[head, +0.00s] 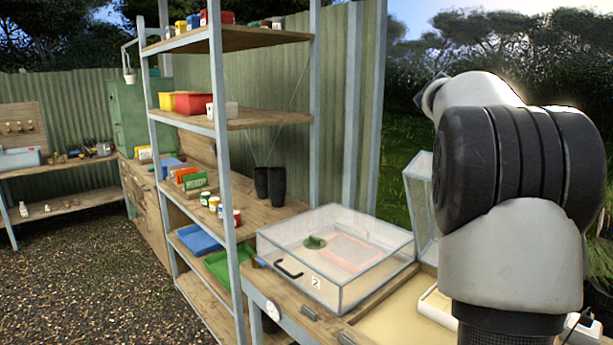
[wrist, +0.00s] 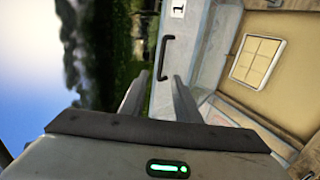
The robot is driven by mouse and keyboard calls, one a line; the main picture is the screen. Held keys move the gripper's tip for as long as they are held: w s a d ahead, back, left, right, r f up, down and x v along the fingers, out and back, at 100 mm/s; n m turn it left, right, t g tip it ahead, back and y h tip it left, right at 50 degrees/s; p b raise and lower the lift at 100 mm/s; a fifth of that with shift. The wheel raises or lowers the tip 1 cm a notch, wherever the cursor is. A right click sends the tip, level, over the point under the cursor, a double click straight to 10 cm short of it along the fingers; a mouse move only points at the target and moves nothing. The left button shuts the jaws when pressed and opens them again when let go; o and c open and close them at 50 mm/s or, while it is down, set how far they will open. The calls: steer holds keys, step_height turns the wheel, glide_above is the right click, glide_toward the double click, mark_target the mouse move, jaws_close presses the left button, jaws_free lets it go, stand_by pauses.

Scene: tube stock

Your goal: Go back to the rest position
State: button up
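My gripper (wrist: 160,85) shows in the wrist view with its two fingers apart and nothing between them. It is open and empty. Behind the fingers, in that sideways view, is a clear case marked 1 with a black handle (wrist: 165,57); the fingers look apart from it, though the distance is hard to judge. In the head view my arm stands raised at the right. My gripper is out of sight there.
A clear lidded case (head: 340,250) marked 2 sits on the wooden bench, left of my arm. A metal shelf rack (head: 226,200) with tubs and boots stands further left. A pale gridded tray (wrist: 257,60) lies on the bench. Open gravel (head: 100,270) is at the left.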

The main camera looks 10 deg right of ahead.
steer(key=s+a+f+m+y, duration=0.1)
steer(key=s+a+y, duration=0.1)
steer(key=s+a, duration=0.35)
steer(key=s+a+f+m+y, duration=0.1)
steer(key=s+a+f+y, duration=0.1)
steer(key=a, duration=0.7)
steer(key=s+a+f+m+y, duration=0.1)
steer(key=s+a+f+y, duration=0.1)
steer(key=s+a+f, duration=0.3)
steer(key=s+a+f+m+y, duration=0.1)
steer(key=s+a+f+y, duration=0.1)
steer(key=s+a+f, duration=0.4)
steer(key=s+a+f+m+g+y, duration=0.1)
steer(key=s+a+f, duration=0.4)
steer(key=s+a, duration=0.9)
steer(key=shift+a+f+m+y+p, duration=0.4)
steer(key=shift+a+m+y, duration=0.25)
steer(key=shift+y, duration=0.35)
